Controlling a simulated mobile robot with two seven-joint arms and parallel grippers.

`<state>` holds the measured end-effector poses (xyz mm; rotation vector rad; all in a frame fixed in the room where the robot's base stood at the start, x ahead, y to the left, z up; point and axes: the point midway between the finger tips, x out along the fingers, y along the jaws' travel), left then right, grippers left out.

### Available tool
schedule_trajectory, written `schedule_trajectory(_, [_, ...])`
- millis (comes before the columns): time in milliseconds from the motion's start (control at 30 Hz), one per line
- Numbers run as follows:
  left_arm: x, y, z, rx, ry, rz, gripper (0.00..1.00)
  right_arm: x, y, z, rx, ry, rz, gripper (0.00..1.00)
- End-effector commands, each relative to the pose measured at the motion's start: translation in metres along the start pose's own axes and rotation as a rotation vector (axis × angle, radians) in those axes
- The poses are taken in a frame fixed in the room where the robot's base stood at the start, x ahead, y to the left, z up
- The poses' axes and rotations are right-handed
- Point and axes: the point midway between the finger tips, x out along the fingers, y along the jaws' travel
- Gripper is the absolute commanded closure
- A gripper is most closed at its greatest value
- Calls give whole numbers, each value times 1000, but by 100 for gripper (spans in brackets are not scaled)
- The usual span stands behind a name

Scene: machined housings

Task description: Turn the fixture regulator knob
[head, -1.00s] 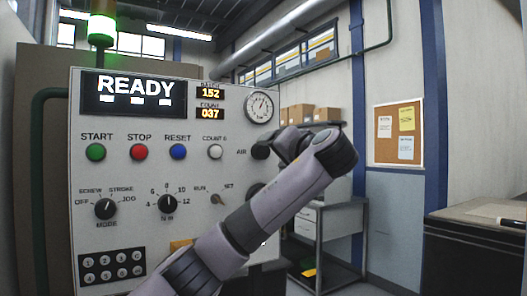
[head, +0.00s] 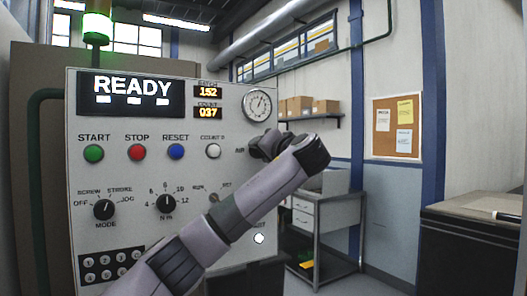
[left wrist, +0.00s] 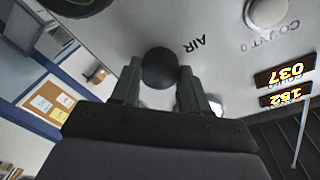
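The control panel (head: 120,235) stands at the left with a dark round knob marked AIR beside a pressure gauge (head: 257,104). In the left wrist view this black AIR knob (left wrist: 160,68) sits between the fingertips of my left gripper (left wrist: 160,82). One finger is on each side, close to the knob's edges; I cannot tell whether they press on it. In the head view my left gripper (head: 265,146) is at the knob and covers most of it. My right gripper is not in view.
Other controls are close by: a COUNT button (head: 213,151), a mode knob (head: 104,209) and a Nm dial (head: 166,203). My left forearm crosses the panel's lower right. A drawer cart (head: 320,215) stands behind at the right, with a dark bench (head: 470,240) farther right.

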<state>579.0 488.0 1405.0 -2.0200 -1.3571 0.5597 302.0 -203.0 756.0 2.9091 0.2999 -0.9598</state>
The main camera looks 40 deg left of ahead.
Motion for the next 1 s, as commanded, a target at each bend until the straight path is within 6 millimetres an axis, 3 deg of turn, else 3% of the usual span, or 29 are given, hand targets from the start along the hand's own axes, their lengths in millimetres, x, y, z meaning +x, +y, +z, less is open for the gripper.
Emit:
schedule_trajectory(367, [-1, 4, 2, -88, 7, -2, 86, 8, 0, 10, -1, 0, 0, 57])
schedule_trajectory(1000, [-1, 5, 2, -648, 49, -43, 86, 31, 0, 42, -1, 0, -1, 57])
